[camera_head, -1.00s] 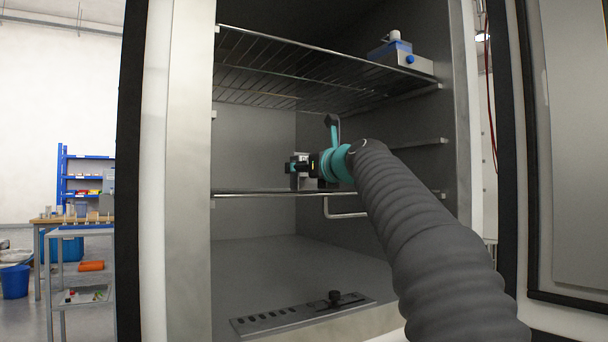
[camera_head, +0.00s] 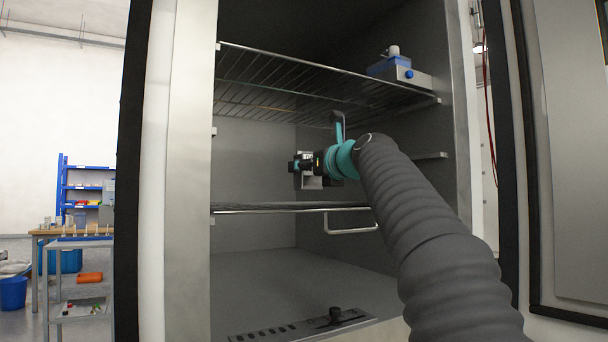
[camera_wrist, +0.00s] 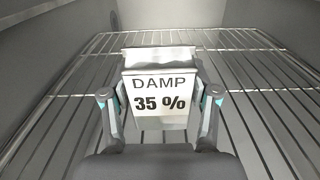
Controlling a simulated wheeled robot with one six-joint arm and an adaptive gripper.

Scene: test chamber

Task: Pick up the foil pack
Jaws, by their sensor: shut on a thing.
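The foil pack (camera_wrist: 160,100) is a silvery pack with a white label reading "DAMP 35 %" in the wrist view. My gripper (camera_wrist: 160,112) has its two fingers closed against the pack's left and right sides. In the head view my gripper (camera_head: 308,166) is inside the chamber, above the lower wire shelf (camera_head: 262,209). The pack shows there only as a small grey patch (camera_head: 309,156), partly hidden by the gripper. A gap shows between the gripper and the shelf's front edge.
The upper wire shelf (camera_head: 290,75) is overhead and carries a blue and grey device (camera_head: 398,72) at its right. Chamber walls stand on both sides. A slotted metal plate (camera_head: 300,326) lies on the chamber floor. The lower shelf looks clear around the gripper.

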